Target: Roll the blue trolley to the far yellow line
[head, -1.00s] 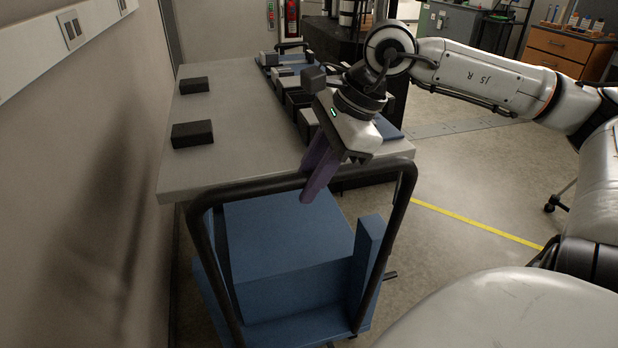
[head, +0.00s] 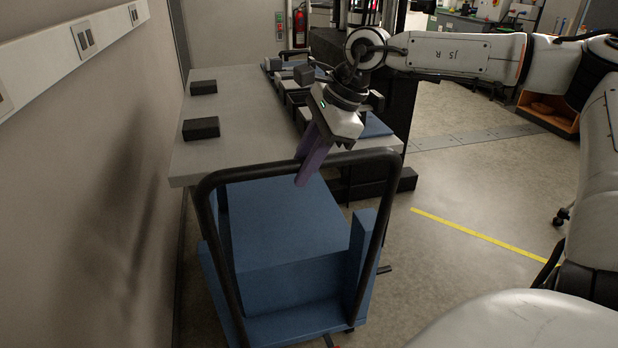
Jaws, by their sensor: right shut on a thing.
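The blue trolley (head: 283,326) stands on the floor at the lower middle of the head view, with a black tubular handle (head: 238,174) and a large blue box (head: 288,232) on its deck. My right gripper (head: 309,168) is shut on the top bar of the handle, its purple fingers around the bar. A yellow line (head: 485,237) runs across the floor to the right of the trolley. My left gripper is not in view.
A grey table (head: 225,150) stands just beyond the trolley, with black blocks (head: 201,128) and bins on it. A wall (head: 90,190) closes off the left. Open floor (head: 450,185) lies to the right. A fire extinguisher (head: 299,27) hangs at the back.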

